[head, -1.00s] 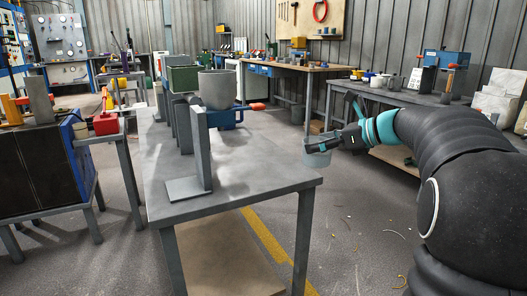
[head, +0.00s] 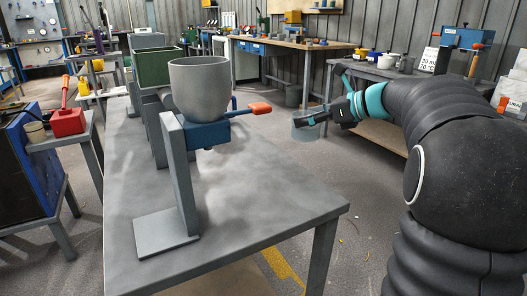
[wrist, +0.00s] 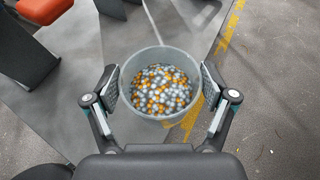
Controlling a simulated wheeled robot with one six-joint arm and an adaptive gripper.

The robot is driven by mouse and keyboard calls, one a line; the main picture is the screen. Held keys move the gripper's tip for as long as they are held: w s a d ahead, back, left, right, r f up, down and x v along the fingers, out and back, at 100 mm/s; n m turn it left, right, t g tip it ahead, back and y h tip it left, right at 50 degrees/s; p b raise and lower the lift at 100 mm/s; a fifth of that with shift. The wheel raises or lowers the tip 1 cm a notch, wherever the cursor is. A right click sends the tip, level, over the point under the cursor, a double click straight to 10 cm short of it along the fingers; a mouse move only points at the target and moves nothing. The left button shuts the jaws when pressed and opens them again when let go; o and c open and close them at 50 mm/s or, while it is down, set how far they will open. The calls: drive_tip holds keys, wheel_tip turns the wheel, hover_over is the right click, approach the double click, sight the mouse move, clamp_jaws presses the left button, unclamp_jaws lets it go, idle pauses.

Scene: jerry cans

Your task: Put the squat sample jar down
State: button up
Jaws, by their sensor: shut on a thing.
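The squat sample jar (wrist: 160,113) is a grey round open-topped tub filled with small orange and silver-grey beads. It looks upright in the wrist view. My gripper (wrist: 160,88) is shut on it, with one finger pad at each side of its wall. In the head view the jar (head: 306,133) hangs below my gripper (head: 310,120), held in the air past the right edge of the grey table (head: 260,190). Its contents are hidden in the head view.
A large grey pot (head: 199,90) sits over a blue device with an orange-tipped handle (head: 260,107) on the table. A grey upright bracket (head: 178,180) stands in front. The table's front right is bare. A workbench (head: 385,73) with cups stands behind my arm.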

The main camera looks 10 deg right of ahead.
drive_tip(key=shift+w+a+f+b, duration=0.25)
drive_tip(key=shift+w+a+f, duration=1.15)
drive_tip(key=shift+f, duration=0.4)
drive_tip(key=shift+w+a+f+b, duration=0.2)
drive_tip(key=shift+w+a+f, duration=1.2)
drive_tip(key=shift+f, duration=0.45)
drive_tip(key=shift+w+a+f+b, duration=0.25)
drive_tip(key=shift+w+a+f, duration=1.15)
drive_tip(key=shift+f, duration=0.4)
drive_tip(key=shift+s+a+f, duration=0.1)
drive_tip(key=shift+s+f, duration=0.05)
drive_tip(key=shift+f, duration=0.05)
drive_tip(key=o, duration=1.2)
